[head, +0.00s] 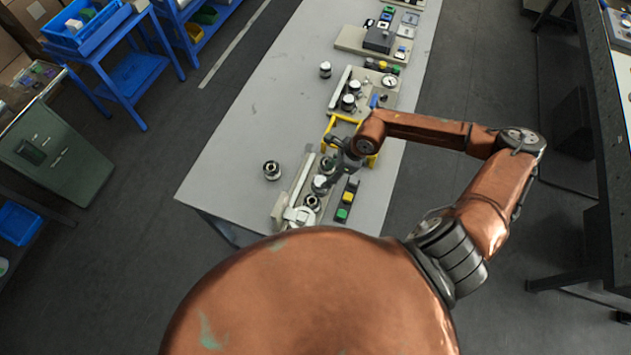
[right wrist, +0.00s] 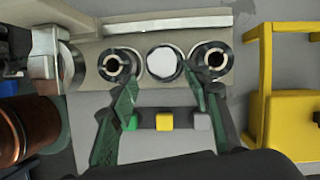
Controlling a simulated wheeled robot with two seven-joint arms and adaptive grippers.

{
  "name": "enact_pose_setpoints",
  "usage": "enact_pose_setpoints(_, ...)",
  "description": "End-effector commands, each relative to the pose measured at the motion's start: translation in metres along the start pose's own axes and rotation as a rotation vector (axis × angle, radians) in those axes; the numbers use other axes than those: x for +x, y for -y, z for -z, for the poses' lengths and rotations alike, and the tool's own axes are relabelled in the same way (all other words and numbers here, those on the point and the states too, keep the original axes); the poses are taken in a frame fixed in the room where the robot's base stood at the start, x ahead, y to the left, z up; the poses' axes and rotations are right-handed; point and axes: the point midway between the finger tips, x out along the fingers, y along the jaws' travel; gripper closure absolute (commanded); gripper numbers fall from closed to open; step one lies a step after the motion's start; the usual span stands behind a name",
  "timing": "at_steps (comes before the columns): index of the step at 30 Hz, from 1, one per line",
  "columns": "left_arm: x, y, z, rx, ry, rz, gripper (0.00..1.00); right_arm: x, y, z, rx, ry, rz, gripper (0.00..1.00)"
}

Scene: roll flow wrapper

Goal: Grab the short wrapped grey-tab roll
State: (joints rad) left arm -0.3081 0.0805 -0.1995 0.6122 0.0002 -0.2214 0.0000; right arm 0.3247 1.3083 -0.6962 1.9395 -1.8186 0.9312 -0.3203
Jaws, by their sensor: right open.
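Several rolls stand in a row on a beige fixture (head: 281,205) at the near end of the table. I cannot tell which is the short wrapped grey-tab roll; no tab shows clearly on any roll. My right gripper (right wrist: 160,80) is open, its fingertips either side of the white-topped roll, with no clear contact. In the head view it partly hides the row. My left gripper is not in view.
Green, yellow and grey blocks (right wrist: 164,121) line up beside the row. A yellow frame (right wrist: 266,85) stands close on the right. A loose roll (head: 272,170) stands on the grey table (head: 235,125), whose left side is mostly clear. More fixtures lie farther back.

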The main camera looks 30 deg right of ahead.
Motion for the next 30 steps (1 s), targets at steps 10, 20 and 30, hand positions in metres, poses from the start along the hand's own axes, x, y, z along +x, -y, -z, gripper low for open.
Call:
enact_pose_setpoints(10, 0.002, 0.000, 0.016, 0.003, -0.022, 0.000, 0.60, 0.032, 0.000, 0.003, 0.004, -0.001, -0.001, 0.56)
enact_pose_setpoints(20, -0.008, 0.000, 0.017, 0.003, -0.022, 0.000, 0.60, 0.076, 0.002, 0.003, 0.002, 0.000, -0.002, 0.56)
enact_pose_setpoints(30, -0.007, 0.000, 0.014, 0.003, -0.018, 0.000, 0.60, 0.084, 0.002, 0.004, 0.000, -0.001, 0.000, 0.56)
